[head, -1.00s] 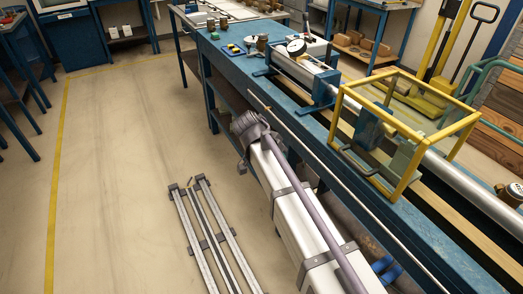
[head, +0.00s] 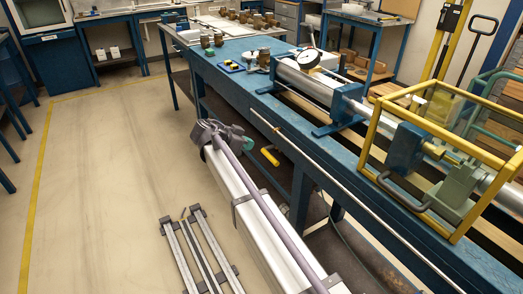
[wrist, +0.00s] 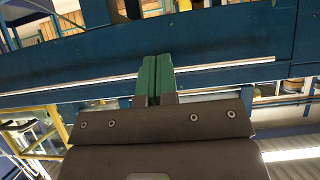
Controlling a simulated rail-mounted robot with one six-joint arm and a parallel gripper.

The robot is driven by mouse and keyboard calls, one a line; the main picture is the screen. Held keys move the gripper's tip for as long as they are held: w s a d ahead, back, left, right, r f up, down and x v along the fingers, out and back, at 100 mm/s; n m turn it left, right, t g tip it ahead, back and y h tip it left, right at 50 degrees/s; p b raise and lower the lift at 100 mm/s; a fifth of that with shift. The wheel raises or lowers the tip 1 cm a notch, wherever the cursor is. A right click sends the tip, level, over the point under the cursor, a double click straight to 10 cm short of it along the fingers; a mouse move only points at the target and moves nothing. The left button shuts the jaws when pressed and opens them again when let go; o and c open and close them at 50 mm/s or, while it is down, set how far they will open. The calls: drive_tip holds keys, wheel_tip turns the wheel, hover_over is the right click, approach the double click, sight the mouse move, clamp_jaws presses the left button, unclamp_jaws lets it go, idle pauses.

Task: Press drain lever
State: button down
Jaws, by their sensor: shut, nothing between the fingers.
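A short yellow-handled part (head: 270,156), which looks like the drain lever, shows below the bench's front edge in the head view. My gripper's green fingers (head: 247,143) are at the end of my arm, just left of and slightly above the yellow handle in the picture. I cannot tell how far apart they are in depth, and no contact is clear. In the wrist view the two green fingers of my gripper (wrist: 157,66) lie side by side, shut and empty, pointing towards the blue bench side. I cannot make out the lever in the wrist view.
The blue bench (head: 232,84) runs from back left to front right, with a thin pale rod (head: 330,193) along its front. A yellow-framed guard (head: 372,133) stands on it at right. Grey rails (head: 178,250) lie on the floor. The floor (head: 110,170) at left is clear.

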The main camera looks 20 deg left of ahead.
sight(271, 157)
drive_tip(key=b+x, duration=0.3)
drive_tip(key=x, duration=0.1)
drive_tip(key=s+f+b+x, duration=0.1)
drive_tip(key=b+x, duration=0.1)
drive_tip(key=x, duration=0.2)
drive_tip(key=b+x, duration=0.3)
drive_tip(key=x, duration=0.1)
drive_tip(key=shift+s+f+b, duration=0.2)
drive_tip(key=shift+f+b, duration=0.15)
drive_tip(key=shift+f, duration=0.05)
drive_tip(key=shift+w+f+b, duration=0.15)
drive_tip(key=shift+f+b, duration=0.3)
drive_tip(key=shift+d, duration=0.15)
